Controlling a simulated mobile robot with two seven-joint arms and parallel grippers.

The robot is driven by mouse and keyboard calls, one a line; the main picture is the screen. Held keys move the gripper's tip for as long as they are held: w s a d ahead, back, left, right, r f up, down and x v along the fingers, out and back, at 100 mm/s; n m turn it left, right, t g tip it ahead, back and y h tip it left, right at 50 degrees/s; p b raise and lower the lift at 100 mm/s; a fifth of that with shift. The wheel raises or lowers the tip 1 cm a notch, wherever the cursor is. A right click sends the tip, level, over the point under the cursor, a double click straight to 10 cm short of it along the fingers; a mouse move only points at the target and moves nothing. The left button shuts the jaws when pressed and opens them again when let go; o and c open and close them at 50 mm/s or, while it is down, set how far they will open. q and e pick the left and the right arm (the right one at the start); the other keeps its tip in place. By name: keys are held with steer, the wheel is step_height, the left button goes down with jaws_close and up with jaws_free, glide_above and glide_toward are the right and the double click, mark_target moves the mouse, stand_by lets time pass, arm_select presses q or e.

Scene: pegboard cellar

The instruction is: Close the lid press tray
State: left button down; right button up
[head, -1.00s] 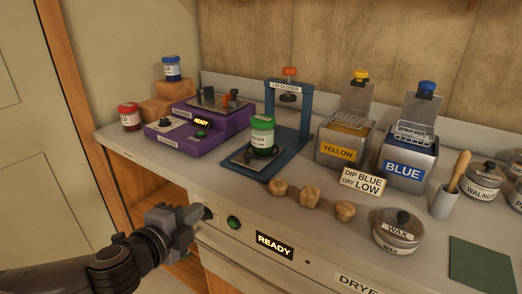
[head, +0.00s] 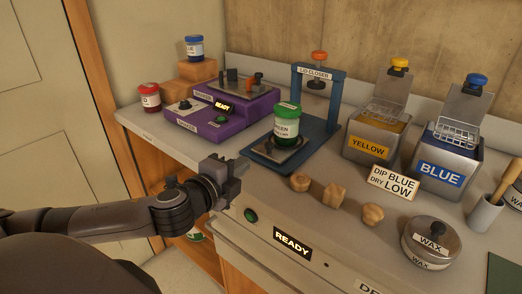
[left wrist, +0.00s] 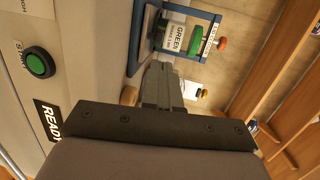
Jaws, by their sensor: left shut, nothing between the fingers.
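The blue lid press (head: 319,74), labelled LID CLOSER, stands on the counter with an orange knob on top. Its dark tray (head: 262,150) sits on the blue base in front of the uprights. A jar labelled GREEN (head: 284,131), with a green lid, stands upright on the tray, forward of the press head. My left gripper (head: 238,167) is shut and empty, in front of the tray and near the counter's front edge. In the left wrist view, the gripper (left wrist: 161,78) points toward the press, and the jar (left wrist: 178,40) shows beyond it. My right gripper is out of view.
A purple machine (head: 205,125) reading READY stands left of the press. Wooden knobs (head: 335,194), a DIP BLUE DRY LOW sign (head: 394,184) and YELLOW (head: 372,152) and BLUE (head: 443,178) tanks stand to the right. The counter front carries a green button (head: 251,215).

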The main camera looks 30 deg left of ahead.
mark_target(267, 147)
arm_select(q)
steer(key=w, duration=0.3)
steer(key=w+f, duration=0.1)
steer(key=w, duration=0.5)
steer(key=shift+a+f+p, duration=0.3)
steer(key=shift+a+p, duration=0.05)
steer(key=shift+w, duration=0.1)
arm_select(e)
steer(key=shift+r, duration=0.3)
